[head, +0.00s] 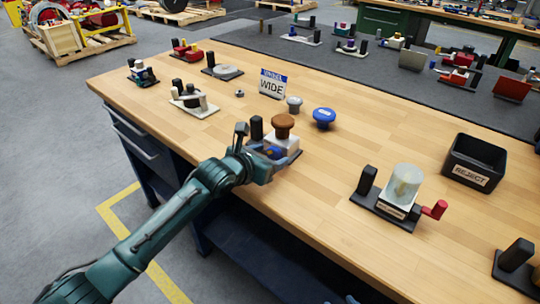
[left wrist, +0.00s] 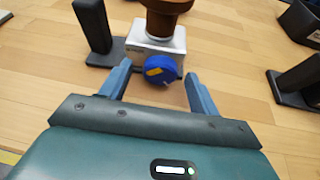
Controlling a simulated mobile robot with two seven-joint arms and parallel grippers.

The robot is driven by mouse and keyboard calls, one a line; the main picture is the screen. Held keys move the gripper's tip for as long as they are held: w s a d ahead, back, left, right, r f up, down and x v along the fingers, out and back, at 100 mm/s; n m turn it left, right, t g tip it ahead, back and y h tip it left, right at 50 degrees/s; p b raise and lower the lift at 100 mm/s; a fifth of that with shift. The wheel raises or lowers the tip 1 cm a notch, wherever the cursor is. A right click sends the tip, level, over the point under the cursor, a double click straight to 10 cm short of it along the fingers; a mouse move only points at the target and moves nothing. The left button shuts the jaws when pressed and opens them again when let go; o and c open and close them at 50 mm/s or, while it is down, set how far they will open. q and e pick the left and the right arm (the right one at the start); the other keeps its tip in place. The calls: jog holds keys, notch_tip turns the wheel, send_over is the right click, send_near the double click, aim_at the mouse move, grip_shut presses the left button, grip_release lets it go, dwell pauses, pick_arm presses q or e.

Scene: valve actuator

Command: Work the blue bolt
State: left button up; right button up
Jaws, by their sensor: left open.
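The blue bolt (left wrist: 160,70) is a round blue knob with a yellow mark, on the front of a white valve block (left wrist: 150,43) topped by a brown knob (head: 282,126). In the head view the block (head: 284,146) stands on a dark base with a black post. My left gripper (head: 276,157) reaches the front of this fixture and largely hides the bolt there. In the left wrist view its two blue fingers (left wrist: 158,80) are open, one on each side of the bolt. A gap shows between each finger and the bolt. My right gripper is not seen.
A loose blue mushroom knob (head: 324,117) and a grey one (head: 294,104) stand behind, near a WIDE sign (head: 272,85). To the right are a fixture with a clear dome (head: 404,181) and a black REJECT bin (head: 474,163).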

pick_arm(q)
jog(key=shift+w+d+f, duration=0.2)
jog(key=shift+w, duration=0.1)
jog(key=c, duration=1)
